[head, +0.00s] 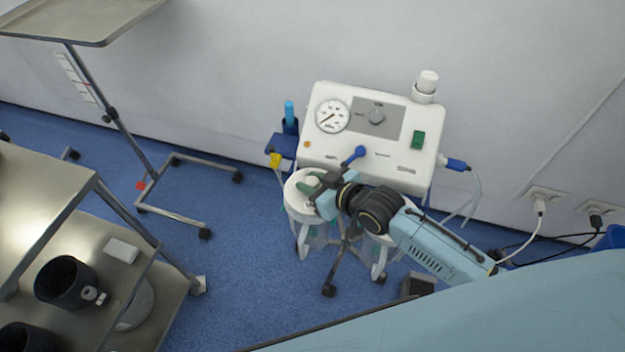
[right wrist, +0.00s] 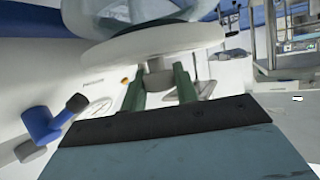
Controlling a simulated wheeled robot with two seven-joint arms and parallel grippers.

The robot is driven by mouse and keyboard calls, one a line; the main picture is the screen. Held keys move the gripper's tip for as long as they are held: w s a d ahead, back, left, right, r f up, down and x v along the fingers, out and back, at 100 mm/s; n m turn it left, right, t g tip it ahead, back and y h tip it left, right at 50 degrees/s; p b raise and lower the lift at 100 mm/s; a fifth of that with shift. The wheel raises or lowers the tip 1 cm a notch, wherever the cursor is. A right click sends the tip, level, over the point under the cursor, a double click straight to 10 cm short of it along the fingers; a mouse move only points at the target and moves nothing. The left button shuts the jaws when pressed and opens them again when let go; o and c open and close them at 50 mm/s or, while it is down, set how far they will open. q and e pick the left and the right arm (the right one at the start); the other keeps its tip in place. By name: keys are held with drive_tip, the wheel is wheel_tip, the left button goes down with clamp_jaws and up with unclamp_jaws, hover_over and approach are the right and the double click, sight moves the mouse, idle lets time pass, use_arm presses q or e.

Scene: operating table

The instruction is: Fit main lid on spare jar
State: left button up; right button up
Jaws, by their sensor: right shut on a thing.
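A round white lid (head: 296,183) sits at the left jar position below the white suction unit (head: 352,168). My right gripper (head: 318,192) is shut on the lid's knob from above. In the right wrist view the green fingers close on the grey-white knob (right wrist: 159,77) under the lid's white disc (right wrist: 165,42). A clear jar (right wrist: 120,12) shows beyond the disc. Whether the lid is fully seated cannot be told. A second jar position to the right (head: 378,258) is largely hidden by my right arm. My left gripper is not in view.
The suction unit stands on a wheeled stand against the white wall. A steel trolley (head: 30,195) with dark round containers is at left. A tall tray stand (head: 85,18) is behind it. A light blue covered table (head: 500,315) fills the lower right.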

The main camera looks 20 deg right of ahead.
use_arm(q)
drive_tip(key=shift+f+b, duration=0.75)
use_arm(e)
drive_tip(key=shift+f, duration=1.15)
drive_tip(key=o, duration=1.1)
drive_tip(key=p+v, duration=0.2)
drive_tip(key=v, duration=0.5)
drive_tip(key=shift+s+d+r+p, duration=0.1)
drive_tip(key=shift+s+d+p, duration=0.05)
drive_tip(key=shift+s+p, duration=0.15)
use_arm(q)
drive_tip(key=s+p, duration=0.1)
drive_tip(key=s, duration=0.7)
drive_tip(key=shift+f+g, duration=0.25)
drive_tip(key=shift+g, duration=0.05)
use_arm(e)
drive_tip(key=shift+v, duration=2.85)
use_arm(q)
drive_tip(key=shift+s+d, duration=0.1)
